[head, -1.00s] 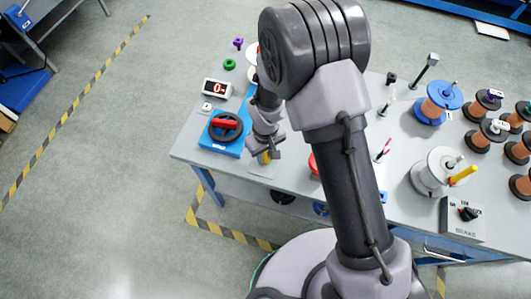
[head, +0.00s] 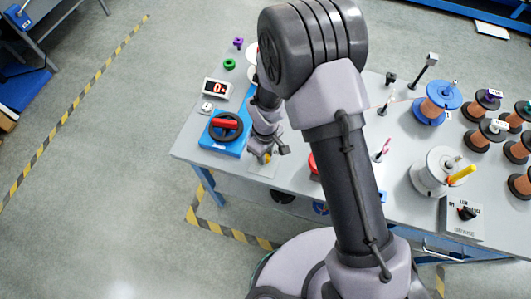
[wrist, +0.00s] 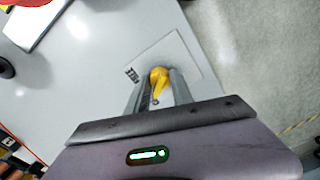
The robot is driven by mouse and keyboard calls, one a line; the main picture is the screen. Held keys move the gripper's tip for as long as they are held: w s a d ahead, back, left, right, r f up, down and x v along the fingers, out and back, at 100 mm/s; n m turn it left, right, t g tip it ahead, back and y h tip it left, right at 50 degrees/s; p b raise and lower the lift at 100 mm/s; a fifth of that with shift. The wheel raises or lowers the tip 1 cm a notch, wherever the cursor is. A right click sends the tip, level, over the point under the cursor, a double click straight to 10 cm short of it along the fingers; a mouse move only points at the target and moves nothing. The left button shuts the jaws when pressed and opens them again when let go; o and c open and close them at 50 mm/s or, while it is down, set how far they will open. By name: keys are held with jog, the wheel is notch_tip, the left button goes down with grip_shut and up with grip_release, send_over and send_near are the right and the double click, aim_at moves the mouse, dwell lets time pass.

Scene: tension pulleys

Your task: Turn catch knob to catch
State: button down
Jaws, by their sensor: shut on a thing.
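The catch knob (wrist: 159,79) is yellow with a pointed handle, and it sits on a pale square plate (wrist: 181,55) with small dark lettering on one side. In the wrist view my gripper (wrist: 159,92) has its two fingers on either side of the knob and is shut on it.
A blue block with a black wheel and red handle (head: 226,127) stands just left of my gripper. A red display (head: 217,89) is behind it. Copper spools (head: 478,137), a white spool (head: 436,174) and a brake box (head: 463,216) fill the table's right side.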

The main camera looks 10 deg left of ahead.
jog(key=c, duration=1.1)
grip_release()
notch_tip(320, 180, up, 18)
jog(key=p, duration=0.5)
jog(key=shift+f, duration=0.25)
